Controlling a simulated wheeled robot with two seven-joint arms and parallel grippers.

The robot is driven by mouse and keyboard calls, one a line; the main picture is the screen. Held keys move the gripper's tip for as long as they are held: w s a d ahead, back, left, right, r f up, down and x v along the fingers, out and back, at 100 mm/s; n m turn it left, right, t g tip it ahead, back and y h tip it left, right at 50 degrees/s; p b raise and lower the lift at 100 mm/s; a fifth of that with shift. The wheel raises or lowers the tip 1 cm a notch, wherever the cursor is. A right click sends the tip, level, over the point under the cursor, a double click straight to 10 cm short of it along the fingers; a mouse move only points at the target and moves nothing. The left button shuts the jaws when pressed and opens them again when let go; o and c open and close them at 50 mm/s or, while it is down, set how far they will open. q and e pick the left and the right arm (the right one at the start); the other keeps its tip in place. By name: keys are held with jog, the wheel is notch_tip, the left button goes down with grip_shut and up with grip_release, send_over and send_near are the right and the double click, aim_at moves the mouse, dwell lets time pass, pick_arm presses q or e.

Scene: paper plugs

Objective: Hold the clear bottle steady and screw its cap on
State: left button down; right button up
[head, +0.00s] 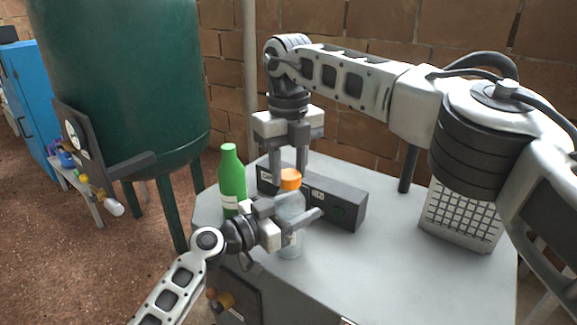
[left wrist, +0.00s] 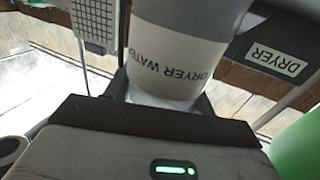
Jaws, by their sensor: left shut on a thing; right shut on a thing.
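The clear bottle (head: 291,248) stands upright on the grey table. My left gripper (head: 303,212) is shut on its body from the left. In the left wrist view the bottle (left wrist: 172,62) fills the space between the fingers, and its white label reads "DRYER WATER". The orange cap (head: 290,179) sits at the top of the bottle, in line with its neck. My right gripper (head: 289,172) points straight down from above, with its fingers shut on the cap. The fingers and bottle partly hide the joint, so I cannot tell whether the cap is threaded on.
A green bottle (head: 232,182) stands just left of the clear bottle. A dark labelled box (head: 343,206) lies close behind and to the right. A white grid-fronted unit (head: 461,215) stands at the right of the table (head: 400,275). The table's front right is clear.

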jog(key=m, duration=1.5)
jog(key=shift+d, duration=0.1)
jog(key=m, duration=1.2)
jog(key=shift+s, duration=0.1)
jog(key=o, duration=1)
notch_tip(320, 180, up, 8)
jog(key=shift+f, duration=0.25)
